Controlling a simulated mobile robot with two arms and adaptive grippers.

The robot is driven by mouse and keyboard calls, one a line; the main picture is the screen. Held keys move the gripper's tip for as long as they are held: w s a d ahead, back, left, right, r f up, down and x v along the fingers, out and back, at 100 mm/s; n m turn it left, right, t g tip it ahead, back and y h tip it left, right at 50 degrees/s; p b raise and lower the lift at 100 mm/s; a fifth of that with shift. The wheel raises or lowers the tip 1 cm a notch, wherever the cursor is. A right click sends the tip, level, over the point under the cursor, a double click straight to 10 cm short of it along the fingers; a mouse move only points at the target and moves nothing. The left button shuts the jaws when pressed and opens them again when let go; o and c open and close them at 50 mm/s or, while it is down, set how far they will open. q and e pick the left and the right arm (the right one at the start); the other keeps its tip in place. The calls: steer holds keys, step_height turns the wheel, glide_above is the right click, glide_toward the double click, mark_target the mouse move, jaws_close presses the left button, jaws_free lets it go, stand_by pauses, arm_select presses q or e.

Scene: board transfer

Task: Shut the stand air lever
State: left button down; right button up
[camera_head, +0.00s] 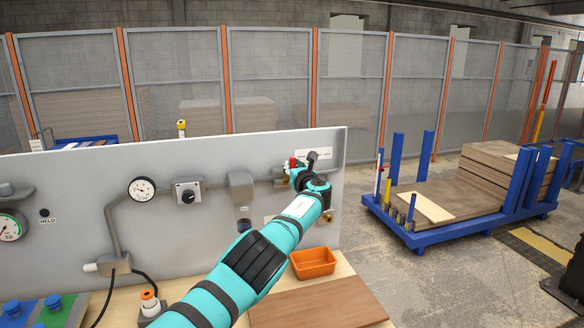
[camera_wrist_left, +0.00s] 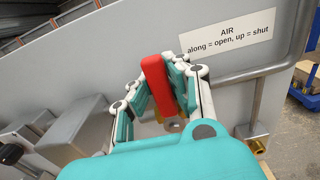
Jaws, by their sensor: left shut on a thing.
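The air lever is red and shows in the left wrist view (camera_wrist_left: 158,84) between the fingers, its length running nearly up the picture. In the head view only a small red part (camera_head: 293,162) shows beside my gripper. My left gripper (camera_head: 303,172) is at the right end of the grey panel (camera_head: 80,180). In the left wrist view its fingers (camera_wrist_left: 166,88) are shut on the lever from both sides. The lever's pivot is mostly hidden. A white label (camera_wrist_left: 228,33) beside it reads "AIR along = open, up = shut". My right gripper is out of view.
A pressure gauge (camera_head: 142,189), a dark knob box (camera_head: 187,192) and pipes sit on the panel left of my arm. An orange tray (camera_head: 313,263) and a brown board (camera_head: 320,305) lie on the bench below. A blue cart (camera_head: 430,238) with boards stands right.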

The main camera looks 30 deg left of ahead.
arm_select(q)
steer(key=shift+d+f, duration=0.1)
steer(key=shift+f, duration=0.35)
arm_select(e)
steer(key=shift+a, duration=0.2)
arm_select(q)
steer(key=c, duration=1.6)
jaws_free()
steer(key=o, duration=0.4)
steer(key=shift+d+r, duration=0.1)
steer(key=shift+r, duration=0.2)
steer(key=v, duration=1.2)
steer(key=shift+s, duration=0.1)
